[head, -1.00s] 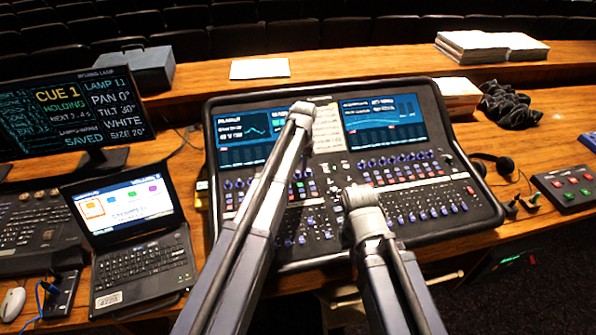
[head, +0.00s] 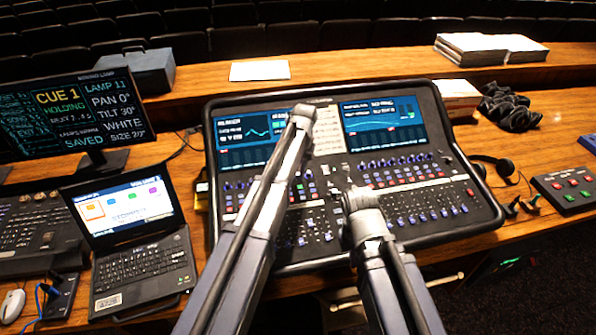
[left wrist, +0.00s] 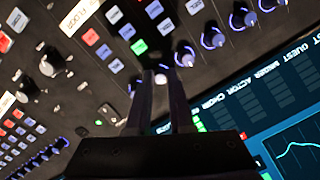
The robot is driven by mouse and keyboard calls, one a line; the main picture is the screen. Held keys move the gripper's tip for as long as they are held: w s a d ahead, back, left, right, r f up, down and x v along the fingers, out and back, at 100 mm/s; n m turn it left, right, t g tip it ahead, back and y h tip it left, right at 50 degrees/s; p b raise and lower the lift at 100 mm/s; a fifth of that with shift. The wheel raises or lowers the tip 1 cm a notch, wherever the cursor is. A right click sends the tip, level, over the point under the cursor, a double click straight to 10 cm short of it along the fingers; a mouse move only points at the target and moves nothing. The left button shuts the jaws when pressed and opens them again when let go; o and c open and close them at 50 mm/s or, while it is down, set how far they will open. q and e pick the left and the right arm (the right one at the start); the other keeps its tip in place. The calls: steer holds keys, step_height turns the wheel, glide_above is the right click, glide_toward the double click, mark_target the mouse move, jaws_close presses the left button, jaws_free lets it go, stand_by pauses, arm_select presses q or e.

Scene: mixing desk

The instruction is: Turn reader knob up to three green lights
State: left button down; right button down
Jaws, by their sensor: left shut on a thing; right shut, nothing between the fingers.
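The mixing desk (head: 478,207) stands on the wooden counter, with two lit screens and rows of knobs. My left gripper (left wrist: 161,82) is shut on a small knob (left wrist: 160,78) at the end of a blue-ringed row. The fingers hide most of this knob and its label. Labels for guest, singer, actor and choir run along the screen beside the row. Green lights (left wrist: 200,126) show just right of the gripper body; part of the screen is hidden, so I cannot tell how many are lit. In the head view my right gripper (head: 349,187) is shut and empty over the desk's middle.
A laptop (head: 130,235) and a cue monitor (head: 75,113) stand left of the desk. Headphones (head: 497,167) and a small button box (head: 568,188) lie to the right. Other knobs (left wrist: 212,38) and lit buttons (left wrist: 139,47) crowd close to my left fingers.

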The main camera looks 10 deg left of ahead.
arm_select(q)
steer(key=shift+m, duration=2.5)
steer(key=c, duration=1.1)
jaws_free()
steer(key=shift+r, duration=0.1)
steer(key=r+p, duration=0.5)
steer(key=d+r+p, duration=0.1)
steer(key=r+p, duration=0.1)
steer(key=shift+s+r+p, duration=0.15)
steer(key=shift+r+p, duration=0.15)
steer(key=shift+p, duration=0.05)
